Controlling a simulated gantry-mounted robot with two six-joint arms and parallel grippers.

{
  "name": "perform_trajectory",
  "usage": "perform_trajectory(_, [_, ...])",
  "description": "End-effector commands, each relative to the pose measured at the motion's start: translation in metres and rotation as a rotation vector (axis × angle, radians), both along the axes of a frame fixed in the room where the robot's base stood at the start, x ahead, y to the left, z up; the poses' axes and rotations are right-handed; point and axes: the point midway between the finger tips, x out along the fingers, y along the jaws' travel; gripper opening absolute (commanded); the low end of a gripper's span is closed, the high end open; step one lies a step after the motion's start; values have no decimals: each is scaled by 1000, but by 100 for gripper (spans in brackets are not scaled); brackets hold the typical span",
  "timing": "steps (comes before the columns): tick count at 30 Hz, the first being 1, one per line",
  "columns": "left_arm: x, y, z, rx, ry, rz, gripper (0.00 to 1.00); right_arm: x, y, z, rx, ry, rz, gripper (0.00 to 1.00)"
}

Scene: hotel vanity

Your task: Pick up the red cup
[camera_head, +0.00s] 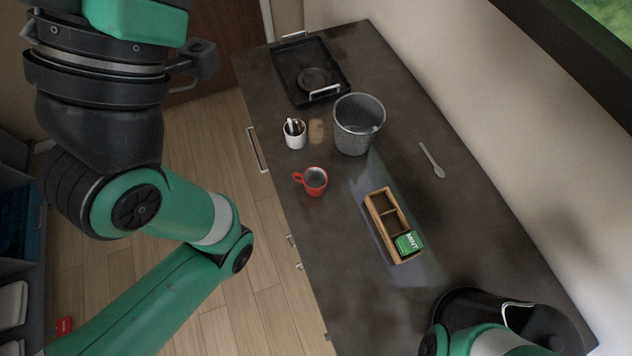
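The red cup (315,181) stands upright on the dark vanity top (330,245), near its left edge. Its handle points left and its inside looks greyish. My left arm fills the left side of the view, over the floor, but its gripper is outside the picture. A small part of my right arm shows at the bottom right, and its gripper is outside the picture too. Nothing is touching the cup.
A grey bucket (358,126) and a white cup (294,134) holding something stand behind the red cup. A black tray (290,75) lies at the far end. A wooden box (378,215) with a green mint packet (408,243), a spoon (431,160) and a black container (540,322) are to the right.

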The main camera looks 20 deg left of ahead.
Motion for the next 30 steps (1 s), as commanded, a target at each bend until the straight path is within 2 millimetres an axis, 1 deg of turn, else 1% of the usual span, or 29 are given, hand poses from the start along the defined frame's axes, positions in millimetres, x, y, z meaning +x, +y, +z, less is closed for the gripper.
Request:
perform_trajectory(14, [0, 0, 0, 0, 0, 0, 50, 0, 0, 0, 0, 0, 0, 50])
perform_trajectory(15, [0, 0, 0, 0, 0, 0, 57, 0, 0, 0, 0, 0, 0, 50])
perform_trajectory(17, [0, 0, 0, 0, 0, 0, 68, 0, 0, 0, 0, 0, 0, 50])
perform_trajectory(18, [0, 0, 0, 0, 0, 0, 75, 0, 0, 0, 0, 0, 0, 50])
perform_trajectory(22, [0, 0, 0, 0, 0, 0, 99, 0, 0, 0, 0, 0, 0, 50])
perform_trajectory(23, [0, 0, 0, 0, 0, 0, 100, 0, 0, 0, 0, 0, 0, 50])
perform_trajectory(30, [0, 0, 0, 6, 0, 7, 100, 0, 0, 0, 0, 0, 0, 50])
